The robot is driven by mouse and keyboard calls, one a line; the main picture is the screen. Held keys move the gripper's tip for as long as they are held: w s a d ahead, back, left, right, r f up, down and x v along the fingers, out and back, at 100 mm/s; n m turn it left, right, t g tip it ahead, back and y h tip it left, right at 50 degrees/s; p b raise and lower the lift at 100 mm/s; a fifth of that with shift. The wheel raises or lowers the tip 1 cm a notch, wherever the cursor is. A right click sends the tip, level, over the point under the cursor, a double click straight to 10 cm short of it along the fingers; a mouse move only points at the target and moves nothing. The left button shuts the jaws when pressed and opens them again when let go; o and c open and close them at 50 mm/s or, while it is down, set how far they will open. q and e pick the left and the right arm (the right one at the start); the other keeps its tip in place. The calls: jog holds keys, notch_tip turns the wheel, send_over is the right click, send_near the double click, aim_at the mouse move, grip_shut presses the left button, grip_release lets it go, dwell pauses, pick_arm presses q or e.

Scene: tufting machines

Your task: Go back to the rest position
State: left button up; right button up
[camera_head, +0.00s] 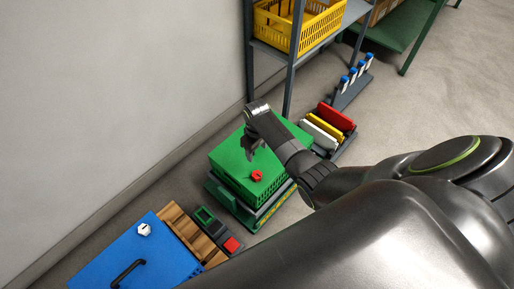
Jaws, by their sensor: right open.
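My right arm reaches in from the lower right. My right gripper (252,150) is open and empty, with its fingers pointing down above the green box (227,156). A small red piece (257,175) lies on top of the green box, near the fingers but apart from them. My left gripper is not in this view. The arm hides part of the floor and the right side of the green box.
A blue panel (117,248) with a black handle is at the lower left. A shelf rack holds a yellow crate (273,33). Red, yellow and white pieces (333,117) and blue-topped bottles (352,77) stand right of the box. The grey wall (90,90) is at left.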

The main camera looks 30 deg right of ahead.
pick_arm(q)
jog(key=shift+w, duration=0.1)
pick_arm(e)
jog(key=shift+s+f, duration=0.1)
jog(key=s+d+f+m+p, duration=0.2)
jog(key=s+d+f+p, duration=0.15)
jog(key=s+f, duration=0.65)
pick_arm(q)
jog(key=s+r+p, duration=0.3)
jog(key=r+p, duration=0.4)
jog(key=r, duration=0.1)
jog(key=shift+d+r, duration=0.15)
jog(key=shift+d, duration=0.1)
pick_arm(e)
jog(key=s+f+m, duration=0.1)
jog(key=s+f, duration=0.2)
jog(key=s, duration=1.4)
jog(key=s+f+m+t+h, duration=0.1)
jog(key=s+f, duration=0.2)
jog(key=s, duration=1.5)
jog(key=shift+s+d+m, duration=0.25)
jog(key=shift+d+m, duration=0.05)
jog(key=shift+d, duration=0.15)
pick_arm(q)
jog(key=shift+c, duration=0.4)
